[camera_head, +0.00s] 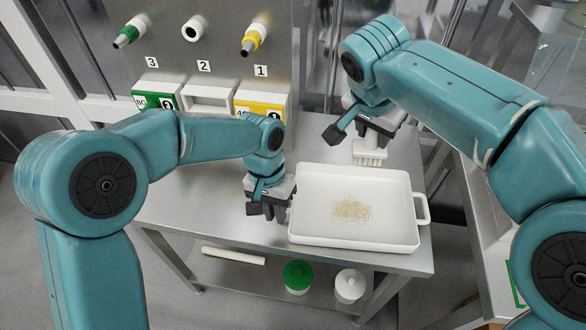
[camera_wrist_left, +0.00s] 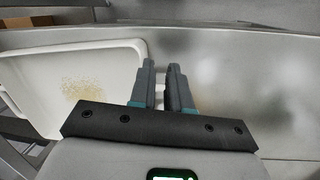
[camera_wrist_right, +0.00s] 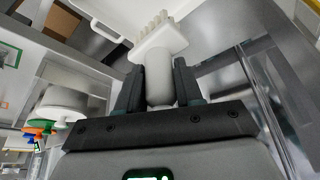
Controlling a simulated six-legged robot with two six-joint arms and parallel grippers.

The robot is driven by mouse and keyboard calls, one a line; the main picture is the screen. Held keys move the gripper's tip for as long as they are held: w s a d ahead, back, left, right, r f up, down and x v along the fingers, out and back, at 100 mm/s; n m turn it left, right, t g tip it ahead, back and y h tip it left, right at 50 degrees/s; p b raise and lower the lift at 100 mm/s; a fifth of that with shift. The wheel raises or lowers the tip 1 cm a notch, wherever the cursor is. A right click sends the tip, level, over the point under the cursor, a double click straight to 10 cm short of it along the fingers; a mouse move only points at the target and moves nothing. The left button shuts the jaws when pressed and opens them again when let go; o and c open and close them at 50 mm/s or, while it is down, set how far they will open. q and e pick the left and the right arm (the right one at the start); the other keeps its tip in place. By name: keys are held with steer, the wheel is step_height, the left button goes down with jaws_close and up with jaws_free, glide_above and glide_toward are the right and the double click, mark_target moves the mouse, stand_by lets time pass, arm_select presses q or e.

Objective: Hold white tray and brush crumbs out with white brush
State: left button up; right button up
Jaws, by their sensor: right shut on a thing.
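The white tray (camera_head: 310,229) lies on the metal table with a patch of crumbs (camera_head: 352,210) in its middle. My left gripper (camera_head: 268,209) is at the tray's left side, pointing down. In the left wrist view, its fingers (camera_wrist_left: 167,72) are close together beside the tray rim (camera_wrist_left: 140,55), with a narrow gap; whether they hold anything there is unclear. My right gripper (camera_head: 362,132) is shut on the handle of the white brush (camera_head: 369,157).
Behind the table is a panel with numbered stations and coloured nozzles (camera_head: 253,40), with boxes (camera_head: 210,97) below. A green-lidded jar (camera_head: 297,277) and a white-lidded jar (camera_head: 350,285) stand on the lower shelf. The tabletop left of the tray is clear.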

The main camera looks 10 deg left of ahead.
arm_select(q)
steer(key=w+d+r+n+t+y, duration=0.1)
steer(key=w+d+r+n+t, duration=0.2)
steer(key=w+r, duration=0.35)
steer(key=f, duration=0.4)
steer(key=w+f, duration=0.1)
steer(key=f, duration=0.6)
steer(key=shift+w+f, duration=0.25)
steer(key=shift+f, duration=0.05)
jaws_close()
